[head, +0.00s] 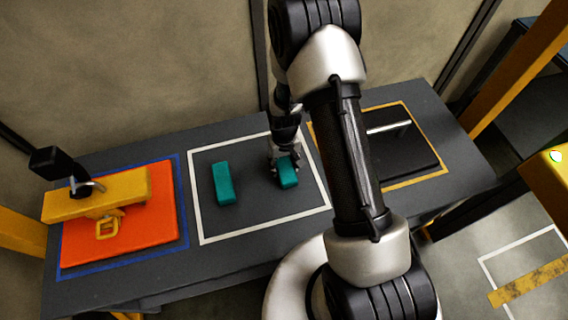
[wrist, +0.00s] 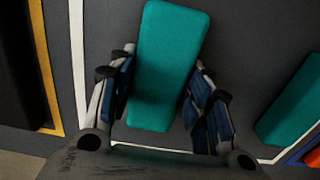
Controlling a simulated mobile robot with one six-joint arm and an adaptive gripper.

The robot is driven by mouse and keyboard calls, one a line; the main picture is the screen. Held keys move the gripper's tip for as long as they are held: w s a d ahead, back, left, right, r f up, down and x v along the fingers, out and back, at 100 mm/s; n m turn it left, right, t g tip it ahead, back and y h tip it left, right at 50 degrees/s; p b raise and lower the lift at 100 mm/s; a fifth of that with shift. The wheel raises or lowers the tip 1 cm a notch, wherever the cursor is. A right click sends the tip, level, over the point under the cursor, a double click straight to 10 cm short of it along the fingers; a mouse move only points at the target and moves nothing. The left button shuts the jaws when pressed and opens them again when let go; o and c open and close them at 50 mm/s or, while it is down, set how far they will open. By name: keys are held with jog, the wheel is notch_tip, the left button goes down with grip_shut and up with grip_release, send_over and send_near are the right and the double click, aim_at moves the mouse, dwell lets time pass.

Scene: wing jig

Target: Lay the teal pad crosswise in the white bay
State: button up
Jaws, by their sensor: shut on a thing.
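My gripper (head: 277,163) is shut on a teal pad (head: 289,174) in the right part of the white bay (head: 255,198). In the wrist view, this pad (wrist: 165,60) lies lengthwise between the two fingers, its far end extending past the fingertips. Whether it touches the bay floor or hangs just above it, I cannot tell. A second teal pad (head: 222,184) lies in the left part of the same bay, apart from my gripper. It also shows at the right edge of the wrist view (wrist: 291,102).
Left of the bay, a blue-outlined area holds an orange plate (head: 118,235) with a yellow block (head: 95,196) and black-handled clamp on it. To the right, a yellow-outlined area holds a black plate (head: 405,150) with a pale rod. Bay floor between the pads is clear.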

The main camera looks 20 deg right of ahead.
jog(key=o, duration=1)
jog(key=shift+f, duration=0.1)
jog(key=shift+o, duration=0.2)
notch_tip(320, 180, up, 12)
jog(key=r+p, duration=0.1)
jog(key=p, duration=0.4)
notch_tip(320, 180, up, 8)
send_over(284, 164)
jog(key=s+r+t, duration=0.2)
jog(key=s+r, duration=0.4)
jog(key=r, duration=0.6)
jog(key=s+r+t, duration=0.1)
jog(key=s+r, duration=0.4)
jog(key=s, duration=0.2)
jog(key=s+r+t, duration=0.1)
jog(key=s+r, duration=0.4)
jog(key=s, duration=0.3)
jog(key=shift+s+t+b, duration=0.25)
jog(key=shift+t+b, duration=0.05)
